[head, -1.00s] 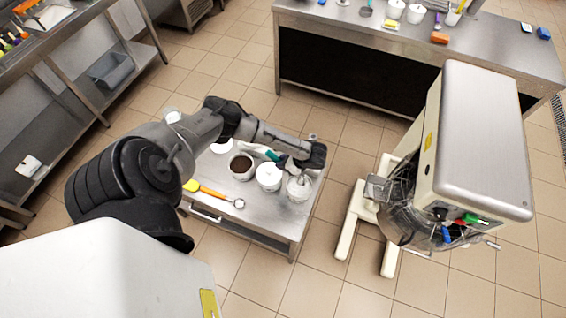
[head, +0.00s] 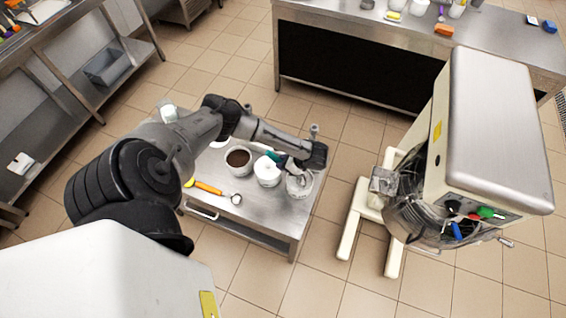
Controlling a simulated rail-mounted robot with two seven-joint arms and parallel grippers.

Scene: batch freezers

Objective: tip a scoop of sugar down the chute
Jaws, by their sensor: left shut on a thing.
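My left gripper (head: 284,162) is over the right part of a small steel table (head: 262,222), shut on a teal-handled tool that looks like the scoop (head: 271,156). The scoop's bowl is not clearly visible; the wrist hides part of it. Close below the gripper stands a pale tub (head: 299,185); I cannot tell whether the scoop is inside it. A white-filled tub (head: 267,174) and a tub of brown powder (head: 238,161) stand to its left. Which holds sugar is unclear. A metal box that looks like the chute (head: 383,180) sits on the mixer's left side. My right gripper is not in view.
The cream mixer (head: 500,125) stands right of the table, with a wire guard (head: 412,212) and a floor gap between. An orange-handled tool (head: 209,188) lies on the table's front left. A long bench (head: 420,48) stands behind; a shelf rack (head: 70,90) is left.

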